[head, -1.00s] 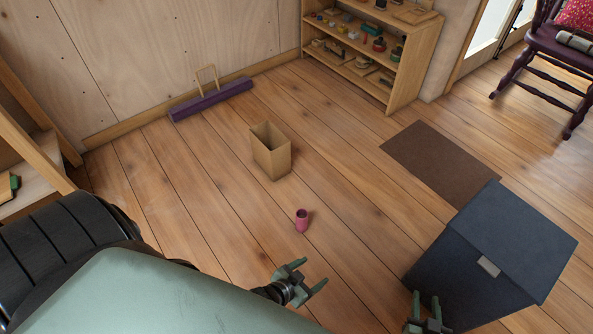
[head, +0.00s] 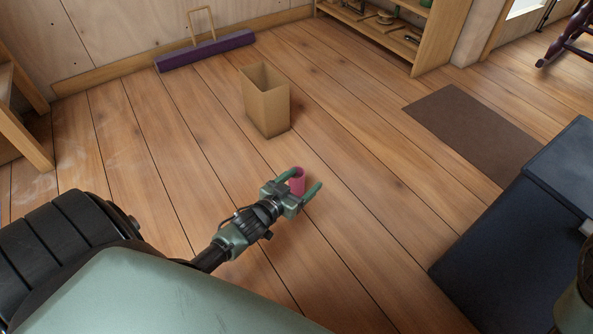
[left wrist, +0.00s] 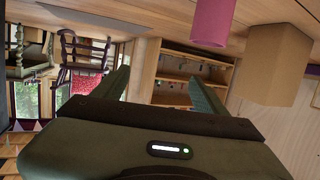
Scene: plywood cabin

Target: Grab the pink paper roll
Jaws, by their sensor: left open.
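The pink paper roll (head: 298,179) stands upright on the wooden floor. My left gripper (head: 302,182) is open and empty; in the head view its two fingers overlap the roll's lower part from the near side. In the left wrist view, which is upside down, the roll (left wrist: 211,22) appears at the top, beyond and off to the side of the right-hand finger, not between the fingers (left wrist: 160,90). The fingers do not visibly touch it. My right gripper's fingers are out of view.
An open cardboard box (head: 267,108) stands behind the roll. A purple bar with a handle (head: 205,50) lies by the wall. A dark blue box (head: 510,250) and a brown mat (head: 470,130) are on the right. Shelves (head: 385,30) stand at the back. Floor around the roll is clear.

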